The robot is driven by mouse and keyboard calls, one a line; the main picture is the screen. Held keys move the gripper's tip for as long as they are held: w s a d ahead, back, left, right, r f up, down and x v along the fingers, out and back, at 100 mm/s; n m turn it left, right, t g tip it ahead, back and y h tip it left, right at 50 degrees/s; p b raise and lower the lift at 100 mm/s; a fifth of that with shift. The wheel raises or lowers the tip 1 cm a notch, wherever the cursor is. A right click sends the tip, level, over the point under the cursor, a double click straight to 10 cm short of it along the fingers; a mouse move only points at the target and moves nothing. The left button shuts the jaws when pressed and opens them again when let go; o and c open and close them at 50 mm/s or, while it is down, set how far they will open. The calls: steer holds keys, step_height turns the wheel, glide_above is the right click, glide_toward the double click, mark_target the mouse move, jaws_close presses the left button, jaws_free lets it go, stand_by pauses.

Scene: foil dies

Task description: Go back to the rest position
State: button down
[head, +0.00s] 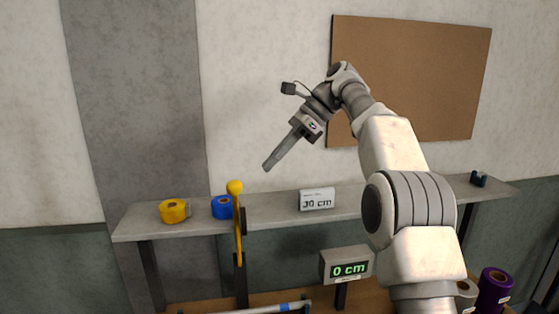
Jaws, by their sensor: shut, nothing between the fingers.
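My gripper (267,167) is raised in front of the wall, above the grey shelf (275,203). It points down and to the left. Its fingers are together with nothing between them, and it touches nothing. My arm rises from the lower right of the head view and bends over to the left.
A yellow roll (173,211), a blue roll (221,207) and a "30 cm" sign (316,199) sit on the shelf. A yellow lever (238,230) stands before it. A "0 cm" display (347,266) is below. A purple roll (494,290) is lower right.

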steer(key=s+d+f+n+t+h+b, duration=0.25)
steer(key=s+d+n, duration=0.2)
steer(key=s, duration=0.45)
steer(key=s+d+f+n+t+h+b, duration=0.2)
steer(key=s+d+n+t, duration=0.1)
steer(key=s+d, duration=0.4)
steer(key=s+d+f+n+t+h+b, duration=0.1)
steer(key=s+d+f+n+h, duration=0.1)
steer(key=s+f, duration=0.6)
steer(key=s+d+f+n+t+h+b, duration=0.1)
steer(key=s+d+f+n, duration=0.4)
steer(key=s+f, duration=0.3)
steer(key=shift+s+n+h+b, duration=0.35)
steer(key=shift+b, duration=0.05)
